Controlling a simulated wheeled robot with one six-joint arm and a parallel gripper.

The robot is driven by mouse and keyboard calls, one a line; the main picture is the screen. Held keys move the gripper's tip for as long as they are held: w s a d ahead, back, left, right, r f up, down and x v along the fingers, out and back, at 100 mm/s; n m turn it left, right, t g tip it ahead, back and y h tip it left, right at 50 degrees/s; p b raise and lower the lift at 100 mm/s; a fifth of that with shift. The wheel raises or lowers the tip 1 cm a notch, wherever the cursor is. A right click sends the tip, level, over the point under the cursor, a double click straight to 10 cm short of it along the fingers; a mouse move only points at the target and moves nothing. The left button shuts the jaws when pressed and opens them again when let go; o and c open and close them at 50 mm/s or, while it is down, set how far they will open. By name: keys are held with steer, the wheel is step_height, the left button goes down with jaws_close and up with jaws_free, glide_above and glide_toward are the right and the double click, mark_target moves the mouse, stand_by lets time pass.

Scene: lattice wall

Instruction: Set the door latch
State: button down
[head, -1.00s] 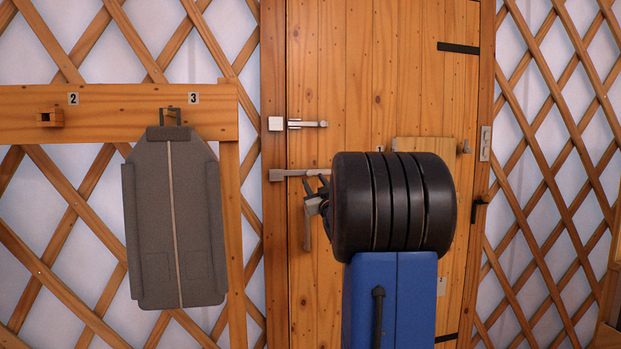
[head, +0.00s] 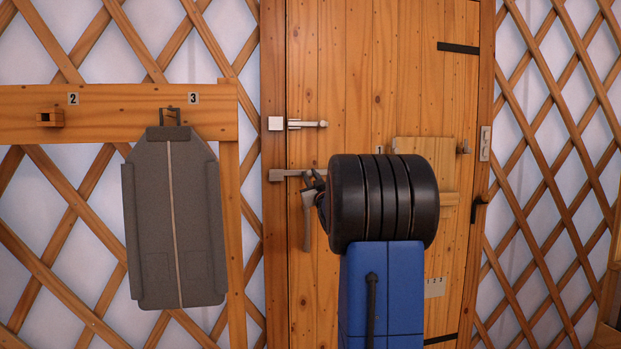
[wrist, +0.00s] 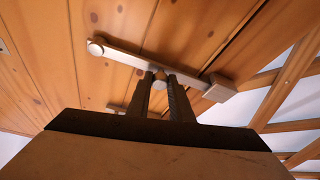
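The wooden door (head: 345,60) carries a metal upper latch (head: 308,124) and, below it, a metal bar latch (head: 290,174) reaching right from the frame. A grey lever handle (head: 307,225) hangs below that. My gripper (head: 313,180) is at the right end of the lower bar, partly hidden by my arm. In the wrist view a metal latch bar (wrist: 130,58) crosses above my fingers, with a round end at left and a block at right.
A grey garment bag (head: 172,225) hangs from peg 3 on a wooden rail (head: 130,100) left of the door. Peg 2 (head: 50,119) is empty. A wooden board (head: 425,150) is on the door behind my arm. Lattice wall flanks the door.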

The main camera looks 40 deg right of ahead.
steer(key=shift+s+d+r+m+g+h, duration=0.2)
steer(key=shift+r+m+g+h, duration=0.55)
steer(key=shift+m, duration=1)
steer(key=shift+s+d+r+m+g+h, duration=0.1)
steer(key=shift+d+r+m+g+h, duration=0.25)
steer(key=shift+r+m+h, duration=0.85)
steer(key=shift+s+d+r+m+g+h, duration=0.1)
steer(key=shift+r+m+g+h, duration=0.45)
steer(key=shift+r+m, duration=1.2)
steer(key=shift+f+m, duration=0.55)
steer(key=shift+m, duration=0.05)
steer(key=c, duration=1.6)
jaws_free()
steer(key=shift+f, duration=0.1)
